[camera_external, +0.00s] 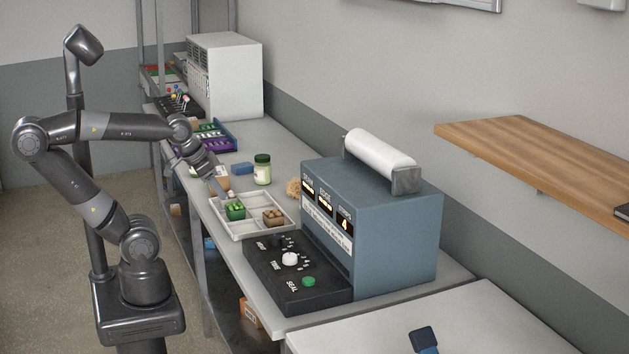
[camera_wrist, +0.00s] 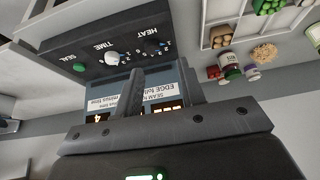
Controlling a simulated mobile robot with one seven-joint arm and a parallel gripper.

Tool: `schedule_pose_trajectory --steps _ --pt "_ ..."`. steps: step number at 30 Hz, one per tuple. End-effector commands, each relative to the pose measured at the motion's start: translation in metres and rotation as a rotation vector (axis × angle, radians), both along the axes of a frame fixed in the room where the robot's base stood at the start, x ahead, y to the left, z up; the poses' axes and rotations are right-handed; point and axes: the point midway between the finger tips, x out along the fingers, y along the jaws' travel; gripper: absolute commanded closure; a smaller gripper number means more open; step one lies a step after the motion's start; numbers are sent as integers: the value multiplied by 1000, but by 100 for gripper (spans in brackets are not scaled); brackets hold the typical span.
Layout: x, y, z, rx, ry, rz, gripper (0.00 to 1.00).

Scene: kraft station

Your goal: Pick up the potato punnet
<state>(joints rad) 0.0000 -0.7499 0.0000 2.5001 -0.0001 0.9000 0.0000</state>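The potato punnet (camera_external: 273,217), a small brown box of tan lumps, sits in the right part of a white divided tray (camera_external: 254,234). It also shows near the top of the wrist view (camera_wrist: 221,37). A green-filled punnet (camera_external: 235,211) sits to its left in the same tray. My gripper (camera_external: 222,193) is above the tray's left end, apart from the potato punnet. In the wrist view the fingers of my gripper (camera_wrist: 161,88) are spread with nothing between them; the sealing machine shows behind them.
A blue sealing machine (camera_external: 400,235) with a black control panel (camera_external: 290,277) stands right of the tray. Behind the tray are a green-lidded jar (camera_external: 262,170), a blue block (camera_external: 243,168) and a tan bumpy clump (camera_external: 293,188). A purple rack (camera_external: 215,143) is farther back.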

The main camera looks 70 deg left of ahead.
Motion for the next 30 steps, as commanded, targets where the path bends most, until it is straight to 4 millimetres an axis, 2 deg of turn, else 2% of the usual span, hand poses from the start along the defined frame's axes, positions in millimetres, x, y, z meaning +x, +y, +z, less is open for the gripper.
schedule_pose_trajectory --steps 10,20,27,30 --pt "0 0 0 0 0 0 63" --pt "0 0 0 0 0 0 36" --pt "1 0 0 1 1 0 36" --pt "7 3 2 4 15 3 36"
